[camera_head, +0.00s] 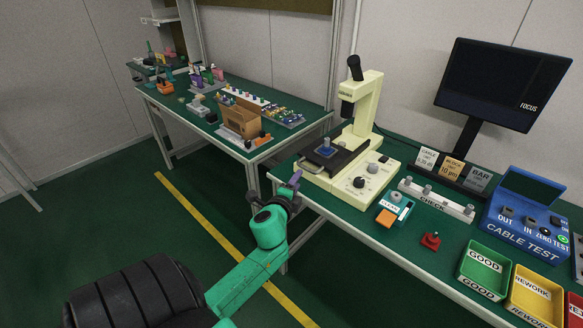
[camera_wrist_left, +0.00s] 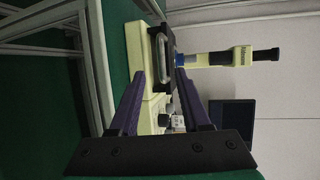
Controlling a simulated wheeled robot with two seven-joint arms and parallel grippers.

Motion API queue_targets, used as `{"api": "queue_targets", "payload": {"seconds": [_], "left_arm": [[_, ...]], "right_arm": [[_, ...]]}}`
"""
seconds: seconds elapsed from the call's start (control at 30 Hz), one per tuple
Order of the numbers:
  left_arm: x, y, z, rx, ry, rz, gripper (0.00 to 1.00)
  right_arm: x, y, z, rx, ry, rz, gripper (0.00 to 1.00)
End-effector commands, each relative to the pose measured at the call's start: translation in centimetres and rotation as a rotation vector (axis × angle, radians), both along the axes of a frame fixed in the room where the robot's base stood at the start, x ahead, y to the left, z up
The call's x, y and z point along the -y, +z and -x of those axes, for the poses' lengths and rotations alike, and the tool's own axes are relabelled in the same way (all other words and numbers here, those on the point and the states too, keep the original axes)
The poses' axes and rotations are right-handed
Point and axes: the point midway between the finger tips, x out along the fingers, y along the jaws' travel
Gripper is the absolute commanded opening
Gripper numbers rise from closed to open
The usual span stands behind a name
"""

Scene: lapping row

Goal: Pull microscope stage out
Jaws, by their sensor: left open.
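The cream microscope (camera_head: 366,103) stands on the right table; in the wrist view it lies sideways (camera_wrist_left: 219,58). Its black stage (camera_head: 345,155) sits on the cream base under the lens, with a small blue piece (camera_head: 326,151) on it. A pale loop handle (camera_head: 311,166) is at the stage's front left edge. In the wrist view the handle (camera_wrist_left: 163,78) shows between my left gripper's purple fingers. My left gripper (camera_head: 296,177) is open just in front of the handle; I cannot tell whether it touches it. My right gripper is out of view.
Right of the microscope are a blue-grey CLEAN box (camera_head: 396,205), a CHECK rail (camera_head: 436,199), a red knob piece (camera_head: 431,241), a blue CABLE TEST box (camera_head: 520,228) and sorting trays (camera_head: 484,268). A second table (camera_head: 225,130) with small parts stands at the left. The table edge lies beneath my left arm.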

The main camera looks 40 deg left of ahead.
Motion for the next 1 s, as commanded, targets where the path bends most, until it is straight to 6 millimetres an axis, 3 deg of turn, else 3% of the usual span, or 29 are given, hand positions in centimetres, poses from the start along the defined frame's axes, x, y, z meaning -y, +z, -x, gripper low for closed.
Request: {"api": "queue_targets", "payload": {"seconds": [0.1, 0.23, 0.83, 0.93, 1.0], "left_arm": [[1.3, 0.4, 2.8, -0.002, 0.000, 0.002, 0.47], [2.0, 0.8, 4.5, -0.001, 0.000, 0.002, 0.47], [2.2, 0.9, 4.8, -0.001, 0.000, 0.002, 0.47], [2.2, -1.4, 4.8, -0.033, 0.004, 0.051, 0.47], [2.4, -5.5, 5.1, -0.087, 0.014, 0.139, 0.47]], "right_arm": [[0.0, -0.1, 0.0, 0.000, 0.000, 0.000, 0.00], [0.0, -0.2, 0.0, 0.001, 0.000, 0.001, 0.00], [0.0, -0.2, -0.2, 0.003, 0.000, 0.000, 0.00], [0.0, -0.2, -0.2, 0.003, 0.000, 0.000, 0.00], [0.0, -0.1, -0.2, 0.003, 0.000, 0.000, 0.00]]}}
